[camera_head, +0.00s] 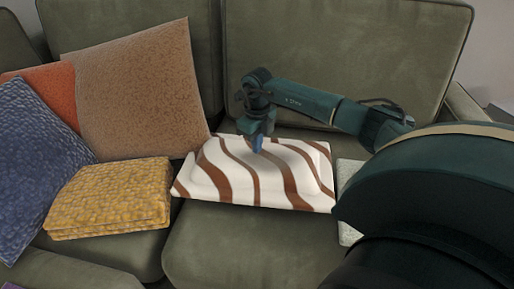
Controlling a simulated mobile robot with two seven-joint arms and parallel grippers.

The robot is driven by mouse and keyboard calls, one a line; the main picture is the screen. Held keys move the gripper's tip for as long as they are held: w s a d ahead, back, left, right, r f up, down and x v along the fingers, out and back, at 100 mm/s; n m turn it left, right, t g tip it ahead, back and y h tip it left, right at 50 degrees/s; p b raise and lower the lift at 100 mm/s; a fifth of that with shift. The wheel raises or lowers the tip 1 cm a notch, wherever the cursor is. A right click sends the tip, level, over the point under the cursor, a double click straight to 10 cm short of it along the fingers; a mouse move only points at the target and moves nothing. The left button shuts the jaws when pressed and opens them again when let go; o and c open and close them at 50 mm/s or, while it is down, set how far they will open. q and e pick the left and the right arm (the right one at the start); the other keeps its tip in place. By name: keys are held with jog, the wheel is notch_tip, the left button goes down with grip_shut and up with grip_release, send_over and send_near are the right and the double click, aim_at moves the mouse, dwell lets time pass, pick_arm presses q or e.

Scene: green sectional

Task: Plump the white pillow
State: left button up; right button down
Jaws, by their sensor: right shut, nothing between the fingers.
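A white pillow with wavy brown stripes (222,172) lies flat on the sofa seat, near the middle of the view. Its middle is raised above a flatter rim. My right gripper (258,148) points down at the back part of this pillow; it is shut and empty, and its tip appears to touch the top. A plain whitish cushion (347,174) lies just to the right, mostly hidden behind my right arm. My left gripper is not in view.
The green sofa (228,247) fills the view, its backrest close behind my right gripper. To the left are a yellow cushion (112,195), a tan one (137,90), an orange one (52,90) and a blue one (38,150). The seat front is clear.

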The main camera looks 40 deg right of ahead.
jog(key=shift+f, duration=0.35)
dwell(0.7)
jog(key=shift+r+p, duration=0.45)
jog(key=shift+p, duration=0.15)
jog(key=shift+r, duration=0.15)
jog(key=shift+r, duration=0.1)
notch_tip(320, 180, up, 6)
jog(key=p, duration=0.5)
